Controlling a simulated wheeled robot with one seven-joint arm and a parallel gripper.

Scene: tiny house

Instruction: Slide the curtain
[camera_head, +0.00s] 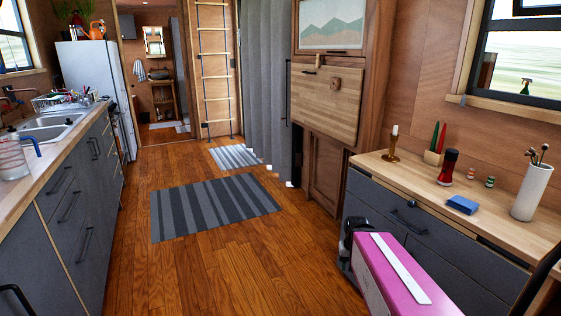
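A grey curtain (262,85) hangs in vertical folds from above the top edge of the picture nearly to the floor. It is just right of the ladder and left of the wooden cabinet. It looks gathered into a narrow strip, and its rail is out of view. A dark block with a pink and white body (395,280) rises at the lower right, far from the curtain; I cannot tell whether it is part of my arm. No gripper fingers show clearly, and nothing is seen touching the curtain.
A light ladder (213,70) stands beside the curtain. A striped rug (213,207) and a smaller mat (235,157) lie on the open wooden floor. The left counter (55,180) and right counter (385,170) border the walkway. A wooden cabinet (325,180) stands right of the curtain.

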